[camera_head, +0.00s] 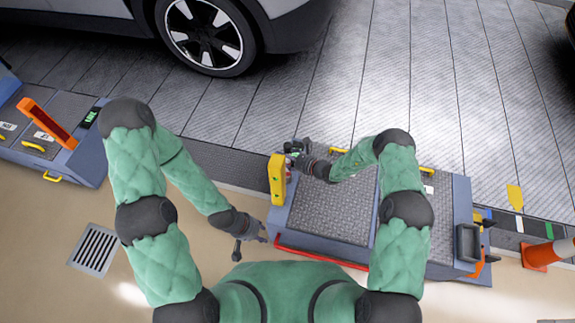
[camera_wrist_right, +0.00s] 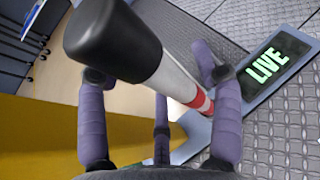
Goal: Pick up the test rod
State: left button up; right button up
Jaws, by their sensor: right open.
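In the right wrist view the test rod (camera_wrist_right: 175,75) has a thick black grip end toward the camera, a pale grey shaft and a red band lower down. My right gripper (camera_wrist_right: 150,70) is open, its purple fingers spread on both sides of the rod; I cannot tell whether they touch it. In the head view my right gripper (camera_head: 297,152) is at the back left corner of the grey-blue cart, beside a yellow post (camera_head: 277,180). The rod is not clear there. My left gripper (camera_head: 250,240) hangs low at the cart's left front; its fingers are too small to read.
A display reading LIVE (camera_wrist_right: 266,65) lies next to the rod. The cart (camera_head: 325,212) has a textured top and a red front bar. Another cart (camera_head: 60,160) with an orange handle stands left. An orange cone (camera_head: 548,252) is at right; a car (camera_head: 210,30) is behind.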

jog(key=shift+r, duration=0.1)
grip_shut()
